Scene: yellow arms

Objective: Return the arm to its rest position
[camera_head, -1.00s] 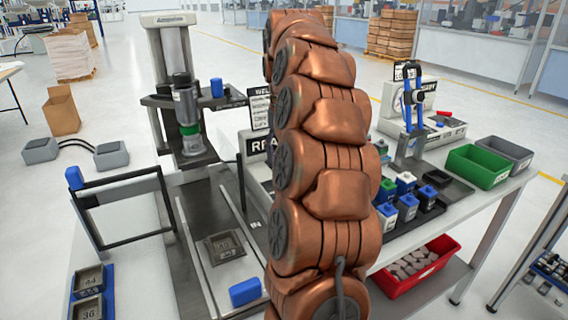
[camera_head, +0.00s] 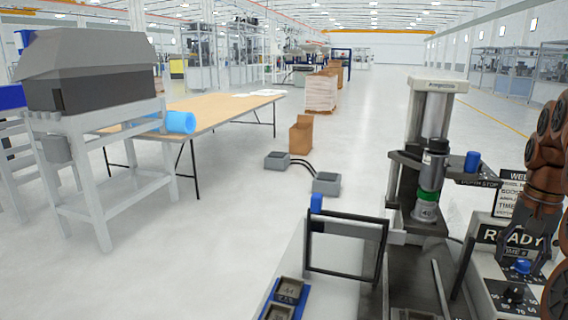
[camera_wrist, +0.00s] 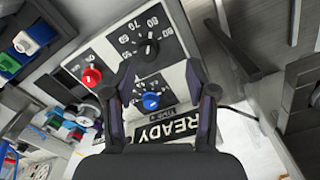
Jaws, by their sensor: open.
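My copper-coloured arm (camera_head: 548,150) stands at the right edge of the head view, partly cut off by the frame. My gripper (camera_wrist: 160,72) is open and empty in the wrist view, its two dark fingers spread apart. It is above a control panel with a blue knob (camera_wrist: 151,101), a red knob (camera_wrist: 92,76) and a black dial knob (camera_wrist: 148,49). The blue knob shows between the fingers, and I cannot tell the exact gap to it. In the head view the gripper hangs down over the same panel with the READY sign (camera_head: 512,238).
A press machine (camera_head: 430,150) stands left of my arm. A black frame guard (camera_head: 345,245) and blue trays (camera_head: 287,292) are at the bench's left side. A wooden table (camera_head: 215,108) and a grey machine on a stand (camera_head: 90,70) are further left.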

